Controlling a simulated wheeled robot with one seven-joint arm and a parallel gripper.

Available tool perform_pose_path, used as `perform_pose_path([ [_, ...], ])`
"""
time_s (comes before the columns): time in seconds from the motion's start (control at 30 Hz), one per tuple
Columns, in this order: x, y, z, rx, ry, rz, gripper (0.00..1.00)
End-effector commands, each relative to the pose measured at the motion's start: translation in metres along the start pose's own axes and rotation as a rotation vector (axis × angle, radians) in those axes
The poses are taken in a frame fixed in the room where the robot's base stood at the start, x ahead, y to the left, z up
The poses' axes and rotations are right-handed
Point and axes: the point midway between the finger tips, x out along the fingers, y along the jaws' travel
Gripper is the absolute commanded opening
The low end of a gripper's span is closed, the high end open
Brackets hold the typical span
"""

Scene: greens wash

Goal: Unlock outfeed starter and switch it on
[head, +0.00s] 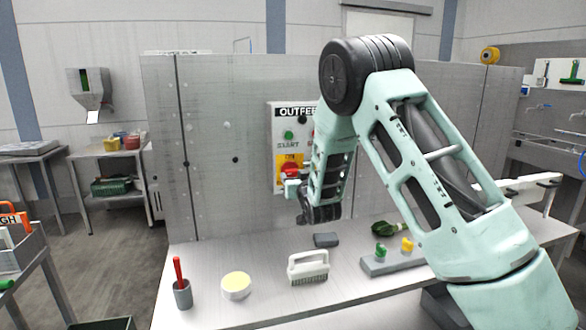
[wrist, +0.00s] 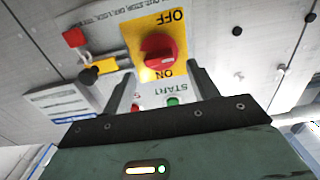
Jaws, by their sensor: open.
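The outfeed starter panel (head: 281,122) is mounted on the grey upright wall, its lower right hidden by my arm. It has a green START button (head: 288,135); the button also shows in the wrist view (wrist: 172,101). In the wrist view, upside down, a red rotary knob (wrist: 160,50) sits on a yellow ON/OFF plate (wrist: 136,31); I cannot tell its setting. Beside it are a yellow piece (wrist: 107,66) with a black end and a small red block (wrist: 75,37), possibly the lock parts. My gripper (wrist: 162,88) is open and empty, facing the knob, apparently apart from it.
On the bench below stand a grey cup with a red handle (head: 182,290), a round tub (head: 236,286), a white brush (head: 308,267), a dark block (head: 326,240) and a grey holder (head: 378,267) with green and yellow pieces. A white label (wrist: 62,103) is on the wall.

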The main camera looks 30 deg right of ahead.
Motion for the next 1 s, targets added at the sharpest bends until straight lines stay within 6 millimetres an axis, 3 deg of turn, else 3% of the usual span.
perform_pose_path([
  [0.23,0.033,0.0,-0.001,0.0,0.0,0.0,0.59],
  [0.63,0.04,0.0,0.0,0.0,0.0,0.0,0.59],
  [0.67,0.039,0.0,0.0,0.0,0.0,0.0,0.54],
  [0.8,0.039,0.0,0.0,0.0,0.0,0.0,0.15],
  [1.0,0.039,0.0,0.001,0.005,0.0,0.0,0.14],
])
